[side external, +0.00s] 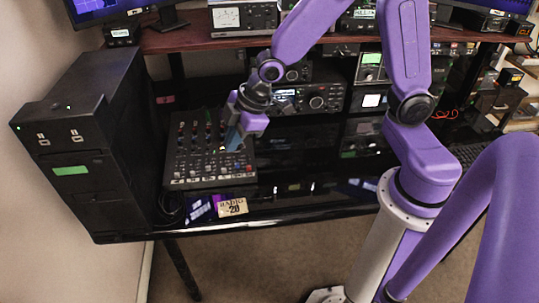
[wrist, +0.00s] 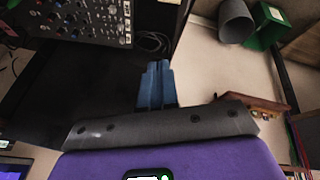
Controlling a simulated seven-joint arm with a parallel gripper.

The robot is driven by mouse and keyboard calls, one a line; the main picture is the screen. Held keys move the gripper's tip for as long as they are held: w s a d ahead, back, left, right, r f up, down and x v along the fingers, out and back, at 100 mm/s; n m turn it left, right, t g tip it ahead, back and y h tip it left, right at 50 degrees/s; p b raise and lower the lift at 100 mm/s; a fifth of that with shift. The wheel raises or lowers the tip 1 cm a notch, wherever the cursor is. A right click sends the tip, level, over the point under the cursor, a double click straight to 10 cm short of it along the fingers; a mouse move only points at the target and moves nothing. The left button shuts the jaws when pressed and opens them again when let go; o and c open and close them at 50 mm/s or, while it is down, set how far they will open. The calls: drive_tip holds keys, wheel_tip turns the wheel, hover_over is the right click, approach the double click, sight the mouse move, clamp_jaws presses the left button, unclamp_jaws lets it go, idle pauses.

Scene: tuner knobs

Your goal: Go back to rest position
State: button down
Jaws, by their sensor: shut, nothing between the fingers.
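My gripper (side external: 234,138) is over the upper right part of the mixer panel (side external: 212,170) in the side view. Its blue fingers point down; whether they touch the panel I cannot tell. In the wrist view, my gripper's blue fingers (wrist: 156,84) are together with nothing between them. The mixer panel (wrist: 82,20), with rows of knobs, is at the top left there, apart from the fingers in the picture. My arm and gripper hide part of the panel in the side view.
A black computer tower (side external: 88,150) stands left of the mixer. Radios (side external: 308,98) sit behind it under a wooden shelf (side external: 195,40). A "RADIO 20" card (side external: 232,207) lies at the glossy desk's front edge. The wrist view shows a grey bin (wrist: 235,22) and green box (wrist: 266,28).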

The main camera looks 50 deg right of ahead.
drive_tip(key=s+d+r+g+h, duration=0.1)
drive_tip(key=s+d, duration=0.3)
drive_tip(key=s, duration=0.7)
drive_tip(key=s+d+r+g+h, duration=0.1)
drive_tip(key=s+d+r+g, duration=0.2)
drive_tip(key=s, duration=0.8)
drive_tip(key=shift+s+d+r+m, duration=0.35)
drive_tip(key=shift+r+m, duration=0.05)
drive_tip(key=shift+r, duration=0.35)
